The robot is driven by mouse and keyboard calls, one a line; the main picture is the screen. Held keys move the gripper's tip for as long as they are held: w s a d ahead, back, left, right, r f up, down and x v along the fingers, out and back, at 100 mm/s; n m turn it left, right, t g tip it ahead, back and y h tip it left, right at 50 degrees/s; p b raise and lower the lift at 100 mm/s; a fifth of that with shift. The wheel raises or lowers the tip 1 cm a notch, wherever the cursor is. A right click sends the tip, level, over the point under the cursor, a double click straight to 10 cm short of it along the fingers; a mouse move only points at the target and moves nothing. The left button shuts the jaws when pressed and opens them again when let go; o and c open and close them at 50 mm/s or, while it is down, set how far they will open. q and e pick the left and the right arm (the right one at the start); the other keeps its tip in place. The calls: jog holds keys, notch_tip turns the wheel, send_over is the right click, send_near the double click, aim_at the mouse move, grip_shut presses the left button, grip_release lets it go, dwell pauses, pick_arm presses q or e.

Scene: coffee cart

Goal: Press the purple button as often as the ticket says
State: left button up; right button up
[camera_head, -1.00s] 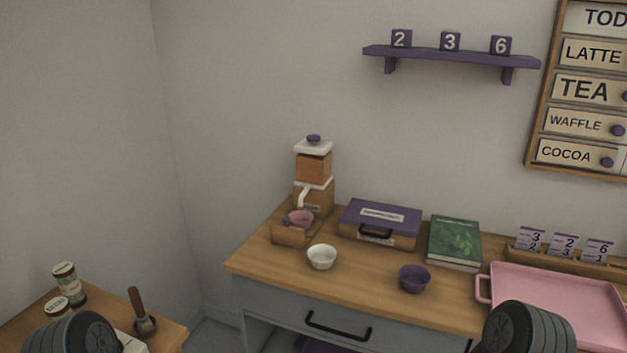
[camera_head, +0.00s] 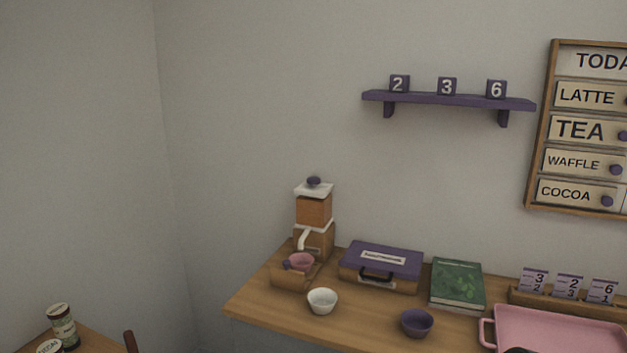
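Three small tickets stand in a wooden holder at the right of the counter. The left ticket (camera_head: 534,281) reads 3 over 2, the middle ticket (camera_head: 568,286) 2 over 3, and the right ticket (camera_head: 602,290) 6 over 1. Purple blocks numbered 2 (camera_head: 399,84), 3 (camera_head: 446,86) and 6 (camera_head: 496,89) sit on the wall shelf. I cannot make out a purple push button; a coffee grinder (camera_head: 313,210) has a purple knob on top. Neither gripper shows; a dark piece at the bottom right edge is unclear.
The wooden counter (camera_head: 262,302) holds a purple-lidded box (camera_head: 381,262), a green book (camera_head: 457,285), a white bowl (camera_head: 322,301), a purple bowl (camera_head: 416,322) and a pink tray (camera_head: 487,336). A menu board (camera_head: 545,120) hangs at right. A jar (camera_head: 62,326) stands at lower left.

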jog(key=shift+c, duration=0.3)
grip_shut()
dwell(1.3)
